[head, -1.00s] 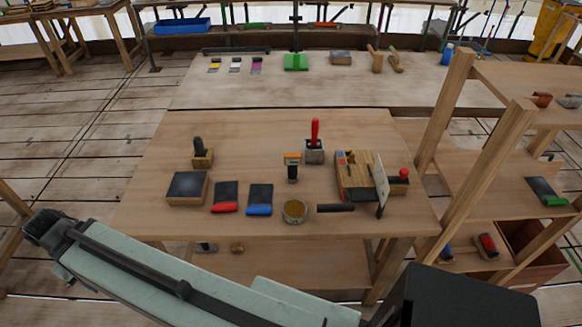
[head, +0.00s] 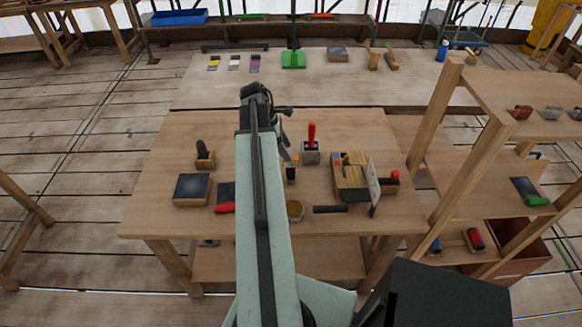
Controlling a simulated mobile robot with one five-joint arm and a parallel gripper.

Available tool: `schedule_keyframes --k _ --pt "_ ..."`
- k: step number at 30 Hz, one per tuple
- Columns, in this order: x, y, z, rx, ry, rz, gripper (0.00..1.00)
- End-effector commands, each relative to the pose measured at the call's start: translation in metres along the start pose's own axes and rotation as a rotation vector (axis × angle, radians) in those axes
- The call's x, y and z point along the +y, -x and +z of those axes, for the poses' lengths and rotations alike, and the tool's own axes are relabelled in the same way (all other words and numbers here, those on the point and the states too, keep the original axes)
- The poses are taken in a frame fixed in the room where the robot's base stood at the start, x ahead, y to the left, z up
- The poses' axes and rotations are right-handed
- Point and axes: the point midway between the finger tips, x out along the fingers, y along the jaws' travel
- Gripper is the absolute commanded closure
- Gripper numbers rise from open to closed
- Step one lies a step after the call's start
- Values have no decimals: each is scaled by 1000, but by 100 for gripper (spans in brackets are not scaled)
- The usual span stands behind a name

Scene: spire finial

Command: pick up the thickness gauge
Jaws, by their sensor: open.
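A small upright black tool with an orange top (head: 291,174) stands near the middle of the near table; it may be the thickness gauge, but it is too small to be sure. My arm reaches forward over the table and partly covers it. My gripper (head: 287,152) hangs down from the arm's far end, beside and seemingly above this tool. It is open with nothing seen in it. Whether the fingers are around the tool or apart from it cannot be told.
Close by stand a red-handled tool in a grey holder (head: 311,148), a round tin (head: 295,210), a wooden rack (head: 350,180) with an upright plate, a black bar (head: 330,209) and a dark-topped block (head: 192,189). A wooden shelf (head: 468,150) stands at right.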

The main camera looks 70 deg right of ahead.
Motion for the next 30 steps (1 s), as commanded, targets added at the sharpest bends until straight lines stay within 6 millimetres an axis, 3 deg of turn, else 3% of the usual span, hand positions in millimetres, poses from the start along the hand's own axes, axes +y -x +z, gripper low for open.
schedule_keyframes --k 8,14,22,30 --pt "-1 -28 -2 0 -2 0 46" --pt "-2 -33 -1 1 -2 1 46" --pt "-9 -79 -2 1 -3 1 46" --pt "-8 -79 0 1 -3 1 46"
